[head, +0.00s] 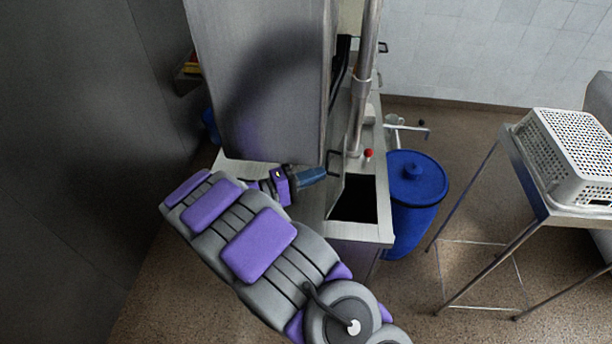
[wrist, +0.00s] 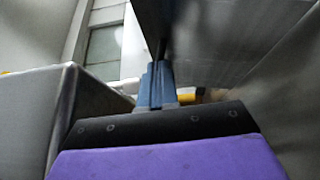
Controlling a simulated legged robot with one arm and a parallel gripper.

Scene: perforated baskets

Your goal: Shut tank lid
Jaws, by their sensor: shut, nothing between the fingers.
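A large brushed-steel panel or hood (head: 262,85), which looks like the raised tank lid, stands upright above the steel counter. A dark rectangular opening (head: 355,200) shows in the counter at its right. My gripper (head: 312,177) has blue fingers and is shut and empty, just below the panel's lower edge. In the wrist view the shut fingers (wrist: 157,85) point up beside a large grey metal surface (wrist: 235,50) at right. I cannot tell whether they touch it. A dark handle (head: 331,163) sits by the panel's lower right corner.
A vertical steel pipe (head: 362,85) rises behind the opening, with a red knob (head: 368,154) near its foot. A blue lidded barrel (head: 415,190) stands right of the counter. A white perforated basket (head: 572,155) rests on a steel table. A dark wall (head: 70,150) stands at left.

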